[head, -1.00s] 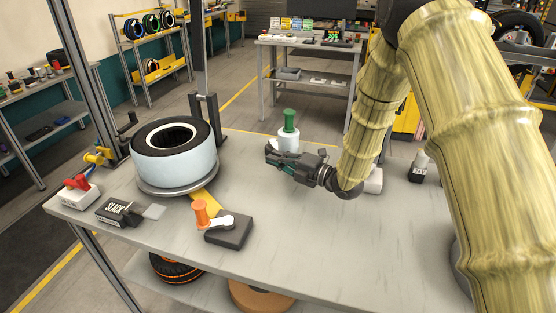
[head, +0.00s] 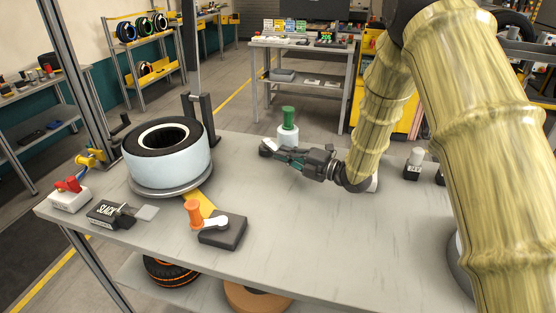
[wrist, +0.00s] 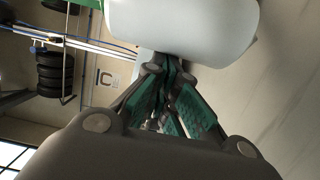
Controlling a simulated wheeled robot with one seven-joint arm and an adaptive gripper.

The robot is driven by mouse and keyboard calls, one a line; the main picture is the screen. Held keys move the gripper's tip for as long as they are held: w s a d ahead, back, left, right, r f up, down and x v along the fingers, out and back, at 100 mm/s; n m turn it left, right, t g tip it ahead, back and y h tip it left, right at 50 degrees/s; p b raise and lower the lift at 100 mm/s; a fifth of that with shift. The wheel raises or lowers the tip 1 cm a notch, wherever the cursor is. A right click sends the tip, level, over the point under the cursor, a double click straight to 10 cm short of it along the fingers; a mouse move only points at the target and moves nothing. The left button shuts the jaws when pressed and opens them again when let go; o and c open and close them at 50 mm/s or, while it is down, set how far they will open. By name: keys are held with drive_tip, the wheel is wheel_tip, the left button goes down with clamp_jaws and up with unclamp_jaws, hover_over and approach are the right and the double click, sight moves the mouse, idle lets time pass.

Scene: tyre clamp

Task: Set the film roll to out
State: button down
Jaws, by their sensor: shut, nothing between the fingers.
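The film roll (head: 287,134) is a white upright cylinder with a green grip (head: 288,116) on top, near the back edge of the grey table. In the wrist view a large white rounded body, apparently the same roll (wrist: 180,25), fills the top, just beyond the fingertips. My gripper (head: 268,150) is on the near side of the roll, low over the table and pointing left. Its green-padded fingers (wrist: 165,75) meet at the tips and hold nothing. Whether they touch the roll I cannot tell.
A white-wrapped tyre (head: 166,160) lies on a turntable at the left. An orange-handled crank (head: 194,212) on a dark block, a SLACK box (head: 108,214) and a red-levered switch (head: 68,194) are along the front. The table's middle right is clear.

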drive_tip(key=shift+w+d+b, duration=0.2)
drive_tip(key=shift+d, duration=0.3)
drive_tip(key=shift+w+d+b, duration=0.15)
drive_tip(key=shift+d, duration=0.3)
